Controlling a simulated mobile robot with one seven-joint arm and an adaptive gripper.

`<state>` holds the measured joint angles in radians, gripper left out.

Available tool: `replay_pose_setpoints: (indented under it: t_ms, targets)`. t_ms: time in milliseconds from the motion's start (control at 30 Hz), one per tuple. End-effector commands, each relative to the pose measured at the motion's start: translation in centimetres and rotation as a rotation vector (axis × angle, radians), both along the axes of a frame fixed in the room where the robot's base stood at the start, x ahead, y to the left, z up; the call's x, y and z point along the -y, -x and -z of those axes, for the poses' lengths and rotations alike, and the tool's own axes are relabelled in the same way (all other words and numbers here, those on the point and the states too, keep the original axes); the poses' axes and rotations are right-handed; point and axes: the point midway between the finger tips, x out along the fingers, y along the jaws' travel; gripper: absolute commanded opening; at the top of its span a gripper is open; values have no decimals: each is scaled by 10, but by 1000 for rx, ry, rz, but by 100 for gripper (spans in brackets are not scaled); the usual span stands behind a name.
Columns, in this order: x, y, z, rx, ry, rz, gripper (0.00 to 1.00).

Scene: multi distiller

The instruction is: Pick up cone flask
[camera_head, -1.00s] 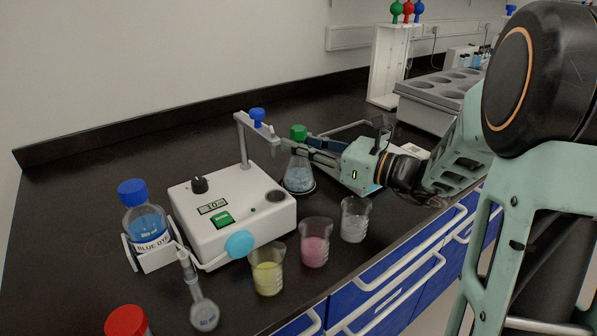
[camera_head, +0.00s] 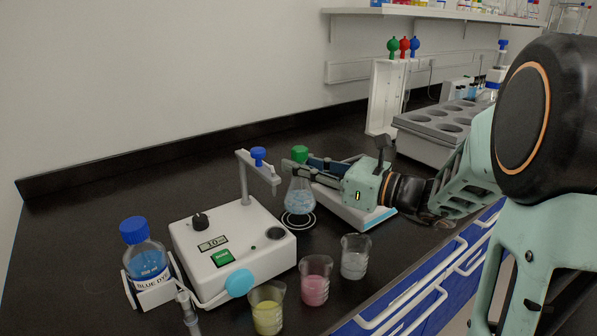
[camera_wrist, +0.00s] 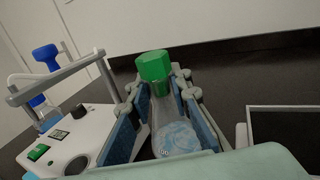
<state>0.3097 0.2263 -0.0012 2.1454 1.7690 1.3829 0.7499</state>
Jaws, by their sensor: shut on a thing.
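The cone flask (camera_head: 299,192) is clear glass with a green cap and light blue contents. My gripper (camera_head: 299,172) is shut on its neck, below the cap. The flask is upright, and a ringed mark on the dark bench shows below it. In the wrist view the flask (camera_wrist: 176,128) stands between the two blue-padded fingers of my gripper (camera_wrist: 158,112), with its cap above them.
A white stirrer device (camera_head: 205,235) with a blue-knobbed stand is just left of the flask. Beakers of yellow (camera_head: 267,312), pink (camera_head: 315,285) and clear liquid (camera_head: 354,258) stand in front. A white-topped scale (camera_head: 350,208) is right of the flask. A blue dye bottle (camera_head: 147,260) is at left.

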Motion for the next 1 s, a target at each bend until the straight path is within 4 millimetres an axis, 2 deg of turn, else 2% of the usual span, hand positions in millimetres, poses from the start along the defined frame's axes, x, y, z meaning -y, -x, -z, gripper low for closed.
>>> replay_pose_setpoints:
  t_ms: [300,400,600,800,1000]
  targets:
    - [20,46,-63,4,1,4,0]
    - [30,70,-71,2,1,5,0]
    - [44,105,-86,1,0,3,0]
    - [51,121,-92,1,-1,1,0]
    - [52,124,-92,0,-1,0,0]
